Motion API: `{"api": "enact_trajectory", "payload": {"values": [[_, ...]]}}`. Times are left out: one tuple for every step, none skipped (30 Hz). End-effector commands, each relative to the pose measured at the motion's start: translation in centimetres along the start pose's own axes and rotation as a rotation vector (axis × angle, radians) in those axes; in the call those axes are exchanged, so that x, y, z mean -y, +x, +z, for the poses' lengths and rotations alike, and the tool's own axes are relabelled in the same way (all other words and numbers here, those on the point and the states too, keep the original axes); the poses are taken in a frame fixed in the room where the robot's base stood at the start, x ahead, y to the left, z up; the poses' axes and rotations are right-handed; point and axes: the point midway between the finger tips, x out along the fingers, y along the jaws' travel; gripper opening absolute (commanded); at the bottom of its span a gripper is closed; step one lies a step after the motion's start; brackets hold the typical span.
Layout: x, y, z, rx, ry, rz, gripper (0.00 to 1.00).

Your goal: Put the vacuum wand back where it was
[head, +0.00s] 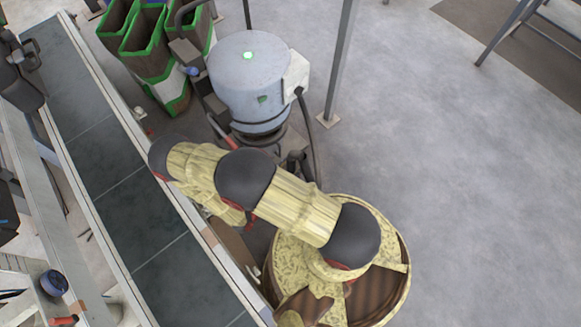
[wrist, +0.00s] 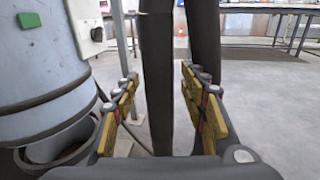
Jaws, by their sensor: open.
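My gripper (wrist: 160,80) is open in the wrist view, with its yellow-padded fingers apart. A dark upright tube (wrist: 157,120), which looks like the vacuum wand, shows in the gap between the fingers, with space visible on its right side. I cannot tell how deep between the fingers it stands. A second dark tube (wrist: 204,35), perhaps the hose, rises behind the right finger. The grey vacuum drum (wrist: 45,65) is close on the left; it also shows in the head view (head: 245,85). In the head view, my arm hides the gripper.
A dark conveyor belt (head: 110,145) runs along the left. Green-edged brown bags (head: 150,45) stand beyond it, near the drum. A grey post (head: 340,60) rises right of the drum. A table (wrist: 275,12) stands far back.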

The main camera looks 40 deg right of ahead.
Motion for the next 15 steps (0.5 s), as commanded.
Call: {"api": "enact_trajectory", "payload": {"values": [[0.0, 0.0, 0.0, 0.000, 0.000, 0.000, 0.44], [0.0, 0.0, 0.0, 0.000, 0.000, 0.000, 0.44], [0.0, 0.0, 0.0, 0.000, 0.000, 0.000, 0.44], [0.0, 0.0, 0.0, 0.000, 0.000, 0.000, 0.44], [0.0, 0.0, 0.0, 0.000, 0.000, 0.000, 0.44], [0.0, 0.0, 0.0, 0.000, 0.000, 0.000, 0.44], [0.0, 0.0, 0.0, 0.000, 0.000, 0.000, 0.44], [0.0, 0.0, 0.1, 0.000, 0.000, 0.000, 0.44], [0.0, 0.0, 0.2, 0.000, 0.000, 0.000, 0.44], [0.0, -0.1, 0.3, 0.000, 0.000, 0.001, 0.44], [-0.1, -0.3, 0.3, 0.000, 0.000, 0.002, 0.44], [-0.1, -0.7, 0.3, 0.000, 0.001, 0.004, 0.44], [-0.1, -1.0, 0.3, 0.000, 0.001, 0.005, 0.44], [-0.1, -1.3, 0.3, 0.000, 0.001, 0.004, 0.44], [-0.2, -1.9, 0.3, 0.000, 0.002, 0.006, 0.44]]}}
